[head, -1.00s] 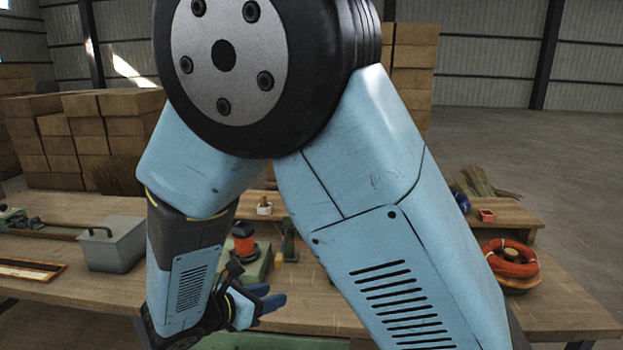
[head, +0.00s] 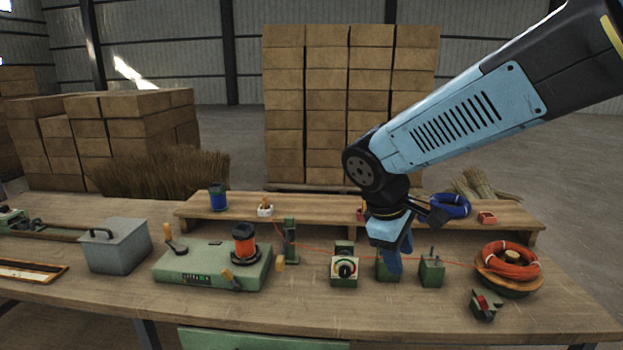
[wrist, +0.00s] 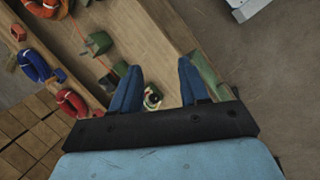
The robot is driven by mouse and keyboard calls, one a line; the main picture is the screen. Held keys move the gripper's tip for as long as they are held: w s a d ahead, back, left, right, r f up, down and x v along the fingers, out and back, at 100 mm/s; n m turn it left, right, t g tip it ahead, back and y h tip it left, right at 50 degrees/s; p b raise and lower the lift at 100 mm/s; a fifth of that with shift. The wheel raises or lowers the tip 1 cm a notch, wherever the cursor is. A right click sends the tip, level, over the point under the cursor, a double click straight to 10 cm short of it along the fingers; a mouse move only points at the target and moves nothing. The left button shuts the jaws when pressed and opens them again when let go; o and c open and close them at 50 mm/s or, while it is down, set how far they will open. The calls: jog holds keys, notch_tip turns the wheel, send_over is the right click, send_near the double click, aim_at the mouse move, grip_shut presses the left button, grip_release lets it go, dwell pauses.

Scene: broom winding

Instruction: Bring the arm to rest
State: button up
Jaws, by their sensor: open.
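My arm comes in from the upper right of the head view. My gripper (head: 393,262) points down over the right half of the workbench (head: 420,318), in front of a small green block (head: 382,270) that it partly hides. In the wrist view my gripper (wrist: 160,78) shows two blue fingers spread apart with nothing held between them. A small device with a round dial (head: 344,268) stands just left of the gripper. I cannot tell the exact height of the fingertips above the bench.
A green winding machine (head: 190,266) with an orange spool (head: 244,240) stands left of centre. A red-orange coil (head: 512,260) sits on a wooden reel at right. A raised shelf (head: 310,214) runs behind, bearing a blue coil (head: 450,206). A grey box (head: 116,252) stands at left.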

jog(key=s+d+r+m+t+y, duration=0.3)
jog(key=s+d+r+m, duration=0.4)
jog(key=m, duration=0.3)
jog(key=shift+s+r+t+y, duration=0.3)
jog(key=shift+s+r+t, duration=0.1)
jog(key=shift+s, duration=0.3)
